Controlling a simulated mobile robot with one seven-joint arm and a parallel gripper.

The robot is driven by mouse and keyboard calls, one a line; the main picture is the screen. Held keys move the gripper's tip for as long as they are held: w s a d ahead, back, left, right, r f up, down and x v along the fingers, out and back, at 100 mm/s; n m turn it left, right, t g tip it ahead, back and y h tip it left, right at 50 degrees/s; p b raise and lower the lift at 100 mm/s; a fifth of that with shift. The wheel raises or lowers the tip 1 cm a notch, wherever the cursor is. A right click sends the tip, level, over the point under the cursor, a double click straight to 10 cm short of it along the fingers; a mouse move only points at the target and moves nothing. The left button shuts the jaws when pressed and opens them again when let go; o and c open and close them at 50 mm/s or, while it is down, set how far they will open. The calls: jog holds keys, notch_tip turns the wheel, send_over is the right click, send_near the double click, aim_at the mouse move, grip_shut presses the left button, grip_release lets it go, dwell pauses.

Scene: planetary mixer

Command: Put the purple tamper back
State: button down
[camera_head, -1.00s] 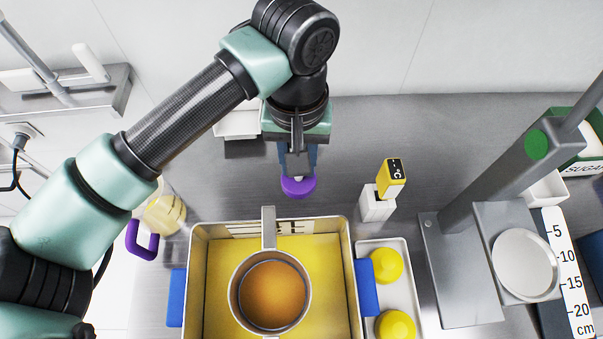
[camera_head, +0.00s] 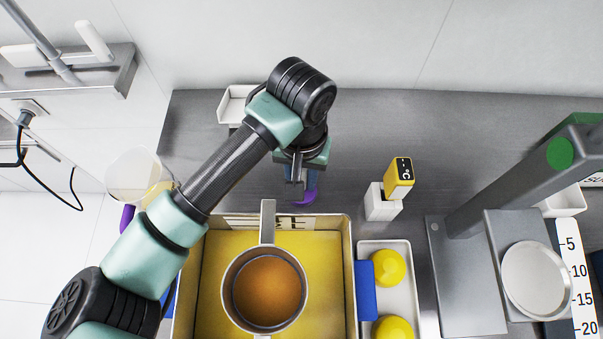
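The purple tamper (camera_head: 306,197) shows as a small purple piece at the tips of my gripper (camera_head: 299,188), just behind the rear wall of the yellow-lined metal pan. My gripper points down, and its blue fingers are mostly hidden by my wrist. The fingers appear shut on the tamper. Whether the tamper touches the counter cannot be told. A white tray (camera_head: 236,104) stands on the counter behind my arm, partly hidden by it.
The metal pan (camera_head: 349,235) with blue handles holds a pot (camera_head: 227,300) of orange-brown liquid. A yellow thermometer (camera_head: 400,177) rests in a white block (camera_head: 380,205). A clear jug (camera_head: 137,172) stands left. The grey counter (camera_head: 400,120) is clear at the back.

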jog(key=shift+f, duration=0.1)
jog(key=c, duration=0.6)
grip_release()
notch_tip(320, 180, up, 12)
jog(key=shift+r, duration=0.15)
dwell(0.5)
